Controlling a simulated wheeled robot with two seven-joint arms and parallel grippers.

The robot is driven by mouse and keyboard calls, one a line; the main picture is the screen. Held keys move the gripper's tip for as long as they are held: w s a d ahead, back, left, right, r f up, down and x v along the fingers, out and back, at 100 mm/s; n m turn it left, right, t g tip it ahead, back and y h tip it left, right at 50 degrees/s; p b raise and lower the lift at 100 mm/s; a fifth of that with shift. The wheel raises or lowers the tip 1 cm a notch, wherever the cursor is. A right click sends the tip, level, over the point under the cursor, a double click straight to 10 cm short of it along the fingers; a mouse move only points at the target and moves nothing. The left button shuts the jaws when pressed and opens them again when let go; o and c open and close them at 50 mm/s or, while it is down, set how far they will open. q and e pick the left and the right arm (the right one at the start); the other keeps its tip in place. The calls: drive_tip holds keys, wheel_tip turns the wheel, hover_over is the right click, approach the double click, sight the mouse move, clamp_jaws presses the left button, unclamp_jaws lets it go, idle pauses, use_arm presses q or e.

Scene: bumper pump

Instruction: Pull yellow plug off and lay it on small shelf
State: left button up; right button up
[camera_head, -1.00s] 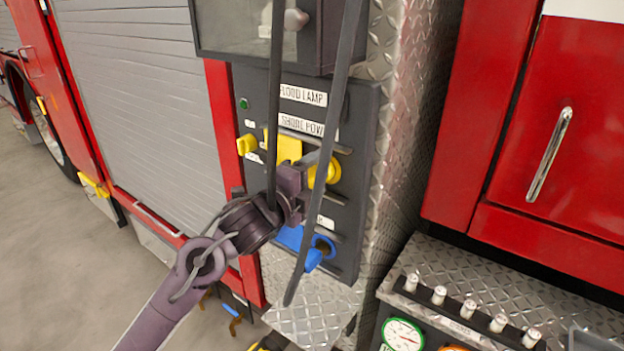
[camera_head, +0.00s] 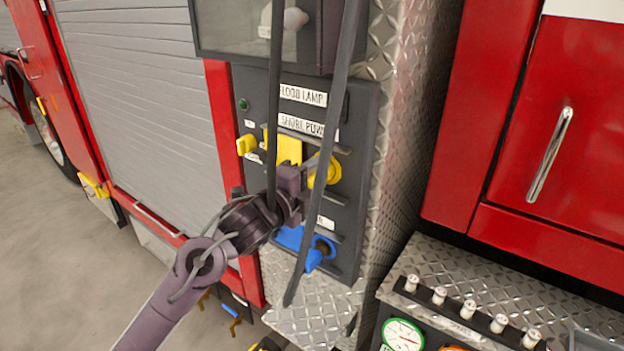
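A yellow plug (camera_head: 332,170) sits at the shore power socket on the dark panel (camera_head: 361,130), beside a yellow cover (camera_head: 289,149). My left gripper (camera_head: 289,182) is in front of the panel, right at the yellow plug, and hides part of it. Its fingers are hidden behind its own body, so I cannot tell whether it touches or grips the plug. My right gripper is not in view. I cannot make out the small shelf for certain.
A blue plug (camera_head: 314,258) sits below on the same panel. A yellow knob (camera_head: 246,145) sticks out at the left. Dark bars (camera_head: 337,120) cross in front of the panel. A diamond-plate ledge with gauges (camera_head: 403,335) and several white-tipped levers (camera_head: 469,309) is at lower right.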

use_arm(q)
drive_tip(key=v, duration=0.6)
idle(1.0)
